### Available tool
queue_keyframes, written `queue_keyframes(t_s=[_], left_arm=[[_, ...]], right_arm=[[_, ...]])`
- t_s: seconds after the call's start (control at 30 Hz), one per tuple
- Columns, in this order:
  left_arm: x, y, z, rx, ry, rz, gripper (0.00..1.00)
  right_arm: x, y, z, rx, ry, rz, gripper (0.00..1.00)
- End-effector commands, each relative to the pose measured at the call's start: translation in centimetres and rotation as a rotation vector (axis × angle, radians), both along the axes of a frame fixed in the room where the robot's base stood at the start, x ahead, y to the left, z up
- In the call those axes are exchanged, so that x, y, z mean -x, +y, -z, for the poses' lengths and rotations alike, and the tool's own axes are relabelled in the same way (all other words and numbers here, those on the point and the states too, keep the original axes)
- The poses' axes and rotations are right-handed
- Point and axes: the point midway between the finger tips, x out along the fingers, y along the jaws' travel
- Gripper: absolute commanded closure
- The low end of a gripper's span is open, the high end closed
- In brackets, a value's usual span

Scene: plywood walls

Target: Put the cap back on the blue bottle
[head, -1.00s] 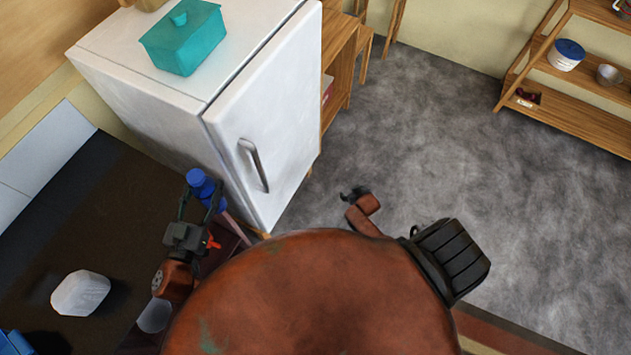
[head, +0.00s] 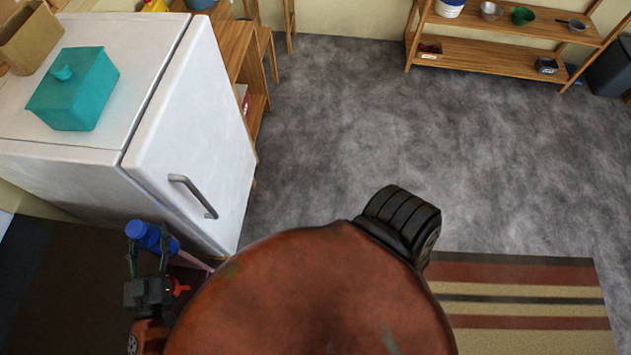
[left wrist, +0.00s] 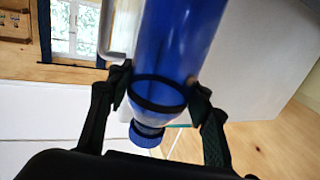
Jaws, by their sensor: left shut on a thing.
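The blue bottle (head: 158,238) is held by my left gripper (head: 148,258), in the lower left of the head view beside the fridge. In the left wrist view the bottle (left wrist: 178,45) runs down from the top edge, between the two fingers of the left gripper (left wrist: 160,88). It narrows past a dark band to a ridged blue end piece (left wrist: 146,134) that looks like a cap; I cannot tell how firmly it sits. No separate loose cap shows. My right gripper is out of view.
A white fridge (head: 190,130) stands close beyond the left gripper, with a teal lidded box (head: 75,90) on top. A dark counter (head: 60,290) is at lower left. Wooden shelves (head: 490,50) stand at the back. Grey floor (head: 340,130) is open; a striped rug (head: 530,300) lies at lower right.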

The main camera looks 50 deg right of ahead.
Motion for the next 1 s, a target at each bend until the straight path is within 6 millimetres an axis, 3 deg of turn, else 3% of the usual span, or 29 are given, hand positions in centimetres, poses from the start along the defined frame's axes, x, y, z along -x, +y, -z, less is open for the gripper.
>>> queue_keyframes(t_s=[0.17, 0.27, 0.5, 0.63, 0.77, 1.0], left_arm=[[0.1, 0.3, -0.6, 0.009, -0.007, -0.029, 1.00], [0.1, 1.9, -1.6, 0.021, -0.015, -0.130, 1.00], [1.0, 10.9, -4.1, 0.022, -0.014, -0.526, 1.00], [1.9, 14.4, -4.5, 0.008, -0.006, -0.656, 1.00], [2.3, 15.7, -4.7, 0.001, -0.003, -0.704, 1.00], [2.3, 15.7, -4.7, 0.000, -0.003, -0.704, 1.00]], right_arm=[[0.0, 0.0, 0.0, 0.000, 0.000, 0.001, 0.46], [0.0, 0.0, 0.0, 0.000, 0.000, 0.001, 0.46], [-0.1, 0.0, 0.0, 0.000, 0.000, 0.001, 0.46], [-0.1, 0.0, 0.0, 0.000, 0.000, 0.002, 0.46], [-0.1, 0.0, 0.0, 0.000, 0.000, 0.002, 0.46], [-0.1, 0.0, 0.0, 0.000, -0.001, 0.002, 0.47]])
